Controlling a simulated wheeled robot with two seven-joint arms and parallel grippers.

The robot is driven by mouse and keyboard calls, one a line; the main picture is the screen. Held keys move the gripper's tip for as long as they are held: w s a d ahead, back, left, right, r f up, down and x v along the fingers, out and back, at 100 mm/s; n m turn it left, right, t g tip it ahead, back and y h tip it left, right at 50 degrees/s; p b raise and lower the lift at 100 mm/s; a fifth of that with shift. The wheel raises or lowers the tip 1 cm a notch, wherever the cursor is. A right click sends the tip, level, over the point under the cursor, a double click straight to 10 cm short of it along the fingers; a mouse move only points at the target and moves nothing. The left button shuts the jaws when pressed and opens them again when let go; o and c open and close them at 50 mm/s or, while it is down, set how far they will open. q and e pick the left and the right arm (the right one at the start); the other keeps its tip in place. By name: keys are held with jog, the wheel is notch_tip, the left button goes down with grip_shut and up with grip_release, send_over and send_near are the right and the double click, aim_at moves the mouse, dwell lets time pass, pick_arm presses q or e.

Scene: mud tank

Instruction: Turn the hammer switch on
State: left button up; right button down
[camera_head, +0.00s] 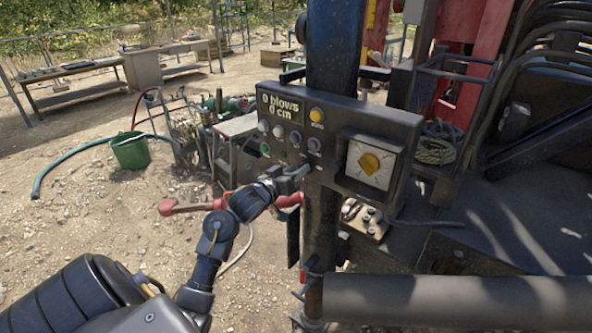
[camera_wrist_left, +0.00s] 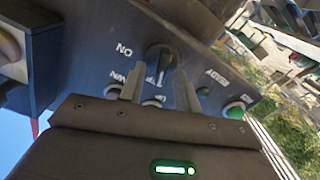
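My right gripper is out of view.
A dark post (camera_head: 320,220) stands beside my left gripper, below the panel. A red lever (camera_head: 190,207) lies by my left wrist. A green bucket (camera_head: 130,150) and hose are on open ground at left.

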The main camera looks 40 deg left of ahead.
pick_arm(q)
grip_shut()
dwell(0.3)
jog(key=m+b, duration=0.3)
jog(key=m, duration=0.3)
jog(key=d+m+b, duration=0.1)
jog(key=m+b, duration=0.2)
jog(key=m, duration=0.3)
jog(key=m+b, duration=0.3)
jog(key=m, duration=0.2)
jog(key=shift+d+f+m, duration=0.2)
jog(key=shift+f+m, duration=0.2)
dwell(0.4)
